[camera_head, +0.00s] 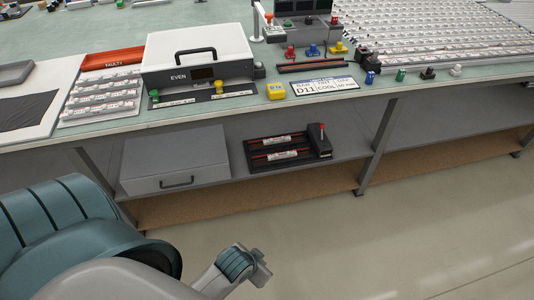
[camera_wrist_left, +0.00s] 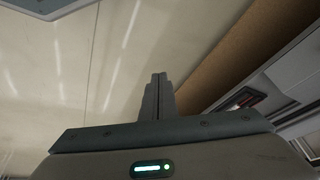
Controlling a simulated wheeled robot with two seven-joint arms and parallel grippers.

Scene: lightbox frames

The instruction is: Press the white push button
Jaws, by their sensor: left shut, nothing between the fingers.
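The white push button (camera_head: 456,70) is small and stands near the front edge of the bench at the right in the head view. A black button (camera_head: 428,73), a green button (camera_head: 400,75) and a blue button (camera_head: 370,77) stand in a row to its left. My left gripper (camera_head: 262,268) is low over the floor in front of the bench, well below and left of the white button. In the left wrist view its fingers (camera_wrist_left: 158,77) are together and empty. The white button does not show in the wrist view. My right gripper is not in view.
Below is a shelf with a grey drawer box (camera_head: 175,160) and a black tray (camera_head: 280,152). The floor (camera_head: 400,230) is clear.

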